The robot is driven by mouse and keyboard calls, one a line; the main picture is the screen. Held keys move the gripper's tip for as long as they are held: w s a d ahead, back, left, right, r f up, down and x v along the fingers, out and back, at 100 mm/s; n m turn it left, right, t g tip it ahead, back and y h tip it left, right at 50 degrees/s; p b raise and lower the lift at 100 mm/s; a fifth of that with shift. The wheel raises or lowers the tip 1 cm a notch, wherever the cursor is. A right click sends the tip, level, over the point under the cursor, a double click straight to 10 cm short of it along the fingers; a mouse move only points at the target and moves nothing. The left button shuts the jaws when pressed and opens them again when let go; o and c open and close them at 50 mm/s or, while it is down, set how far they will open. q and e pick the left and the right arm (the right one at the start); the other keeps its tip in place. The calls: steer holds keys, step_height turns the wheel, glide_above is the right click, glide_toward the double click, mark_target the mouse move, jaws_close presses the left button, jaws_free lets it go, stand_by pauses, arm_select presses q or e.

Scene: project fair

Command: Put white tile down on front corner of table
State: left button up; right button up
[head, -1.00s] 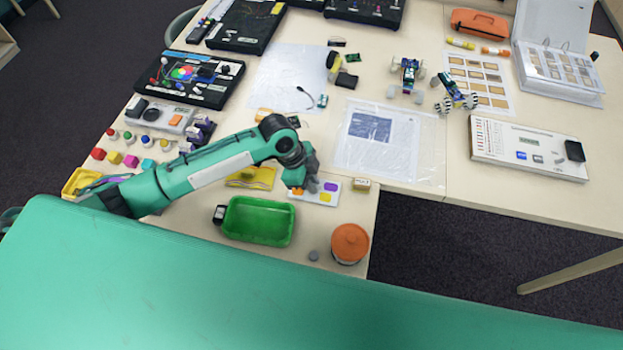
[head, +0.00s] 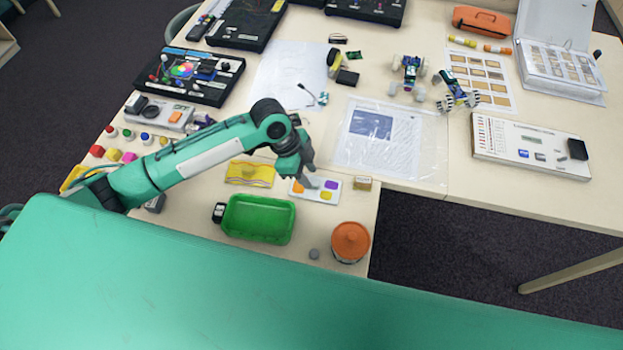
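The white tile (head: 319,192) bears orange, purple and yellow patches. It appears to lie on the near part of the table (head: 345,205), near the table's right edge there. My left gripper (head: 311,181) reaches in from the left, and its grey fingers point down at the tile's upper left part, covering a bit of it. I cannot tell whether the fingers touch the tile or how far apart they are. My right gripper is not in view.
A green tray (head: 258,239) stands in front of the tile. An orange-lidded jar (head: 350,242) and a small grey disc (head: 314,254) stand near the front right corner. A small tan block (head: 362,183) is right of the tile. A yellow piece (head: 249,174) lies to its left.

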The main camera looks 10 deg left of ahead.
arm_select(q)
steer(key=b+v, duration=0.1)
steer(key=v, duration=0.7)
steer(key=shift+r, duration=0.25)
steer(key=shift+a+f, duration=0.1)
